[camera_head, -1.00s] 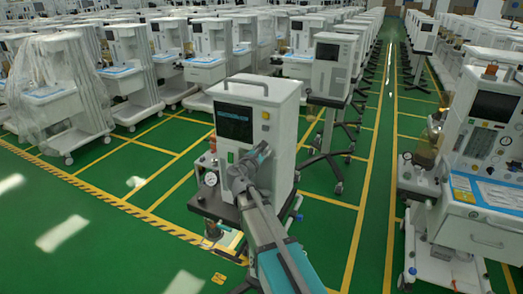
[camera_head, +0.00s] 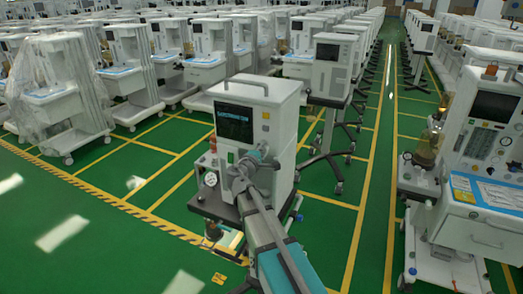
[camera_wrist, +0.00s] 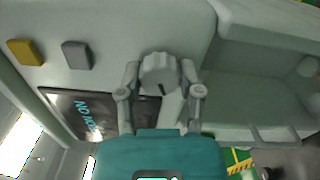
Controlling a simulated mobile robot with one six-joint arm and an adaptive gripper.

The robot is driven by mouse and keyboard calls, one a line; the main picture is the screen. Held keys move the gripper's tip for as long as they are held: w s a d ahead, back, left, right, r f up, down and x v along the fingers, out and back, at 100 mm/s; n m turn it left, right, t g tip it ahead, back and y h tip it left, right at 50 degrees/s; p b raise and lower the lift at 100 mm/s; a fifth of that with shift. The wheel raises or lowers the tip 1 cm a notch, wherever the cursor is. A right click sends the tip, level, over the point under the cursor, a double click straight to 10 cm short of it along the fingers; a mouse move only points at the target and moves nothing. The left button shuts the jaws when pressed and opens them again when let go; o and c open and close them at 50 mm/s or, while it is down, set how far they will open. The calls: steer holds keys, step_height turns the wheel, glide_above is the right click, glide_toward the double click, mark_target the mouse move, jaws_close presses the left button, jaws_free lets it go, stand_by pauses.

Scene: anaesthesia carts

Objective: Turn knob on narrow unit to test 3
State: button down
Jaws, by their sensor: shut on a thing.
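The narrow unit (camera_head: 277,110) is a white upright box with a carrying handle and a dark screen (camera_head: 235,122), on a dark base in the middle of the head view. Its knob (camera_wrist: 158,72) is light grey, round and ridged, and shows in the wrist view with a dark mark on its near side. My gripper (camera_wrist: 160,82) has its two fingers on either side of the knob and is shut on it. In the head view my gripper (camera_head: 240,170) is at the unit's front and hides the knob. I cannot read any test labels.
A yellow button (camera_wrist: 26,52) and a grey button (camera_wrist: 77,54) sit on the panel near the knob. A gauge (camera_head: 210,180) stands at the unit's left. A wide cart (camera_head: 490,215) is at right. Green floor with yellow lines is clear at left.

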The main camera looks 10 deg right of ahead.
steer(key=m, duration=1)
steer(key=shift+m, duration=0.4)
steer(key=shift+c, duration=1.3)
jaws_free()
steer(key=shift+s+a, duration=0.1)
steer(key=shift+s+a, duration=0.3)
steer(key=shift+s, duration=0.15)
steer(key=v, duration=1)
steer(key=shift+s+a, duration=0.25)
